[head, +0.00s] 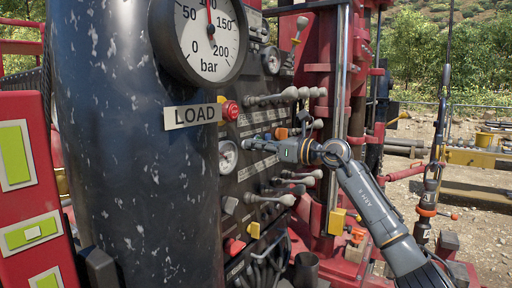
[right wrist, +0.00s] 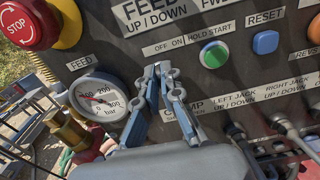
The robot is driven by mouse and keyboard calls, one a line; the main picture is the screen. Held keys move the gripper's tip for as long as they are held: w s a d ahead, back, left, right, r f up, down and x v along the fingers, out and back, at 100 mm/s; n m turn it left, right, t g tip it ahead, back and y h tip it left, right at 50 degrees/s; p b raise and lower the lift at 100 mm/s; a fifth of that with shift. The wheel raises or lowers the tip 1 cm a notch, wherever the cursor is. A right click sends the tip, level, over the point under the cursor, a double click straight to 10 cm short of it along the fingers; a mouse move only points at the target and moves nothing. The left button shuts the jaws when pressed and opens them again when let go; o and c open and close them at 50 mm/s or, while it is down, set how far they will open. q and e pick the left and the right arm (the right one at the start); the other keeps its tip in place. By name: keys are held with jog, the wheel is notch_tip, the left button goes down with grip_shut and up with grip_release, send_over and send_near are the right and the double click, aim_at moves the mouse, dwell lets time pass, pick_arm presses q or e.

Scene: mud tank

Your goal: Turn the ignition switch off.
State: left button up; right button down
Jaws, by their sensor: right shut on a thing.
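The ignition switch sits on the dark control panel (right wrist: 110,45), under the "OFF ON" label (right wrist: 170,42) in the right wrist view. The switch itself is mostly hidden between my fingertips, so its position cannot be read. My right gripper (right wrist: 162,72) is shut on it, with both fingertips close together at the panel face. In the head view my right gripper (head: 280,148) reaches in from the right and meets the panel between the rows of levers. My left gripper is not in view.
A green button (right wrist: 214,54) and a blue button (right wrist: 265,42) are right of the fingertips. A feed gauge (right wrist: 98,97) and red stop button (right wrist: 28,24) are at left. Lever rows (head: 290,95) lie above and below my gripper. A large dark cylinder (head: 140,150) blocks the left.

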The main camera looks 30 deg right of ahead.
jog(key=shift+n, duration=0.3)
jog(key=c, duration=1.5)
grip_release()
jog(key=v, duration=1.2)
jog(key=shift+f, duration=0.1)
